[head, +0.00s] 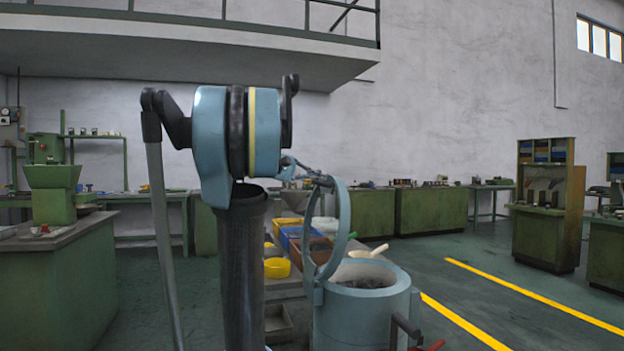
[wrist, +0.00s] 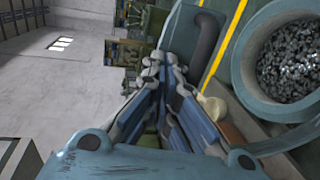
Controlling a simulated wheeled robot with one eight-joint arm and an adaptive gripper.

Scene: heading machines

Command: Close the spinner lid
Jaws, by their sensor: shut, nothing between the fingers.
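The spinner drum (head: 365,305) is a round blue-grey tub at the lower middle right of the head view. The wrist view shows the drum (wrist: 246,62) at the right, filled with small grey metal pieces (wrist: 291,55). The spinner lid (head: 344,214) is a blue-grey ring standing upright at the drum's left side, so the drum is open. My gripper (head: 318,179) is at the lid's upper edge; I cannot tell whether it touches. In the wrist view its fingers (wrist: 168,70) are together with nothing held. My arm hides part of the area left of the lid.
A bench with a yellow bowl (head: 277,267), coloured bins (head: 296,236) and a pale scoop (head: 368,252) stands behind and left of the drum. A dark handle (head: 406,327) juts from the drum's front right. Open floor with yellow lines (head: 535,295) lies to the right.

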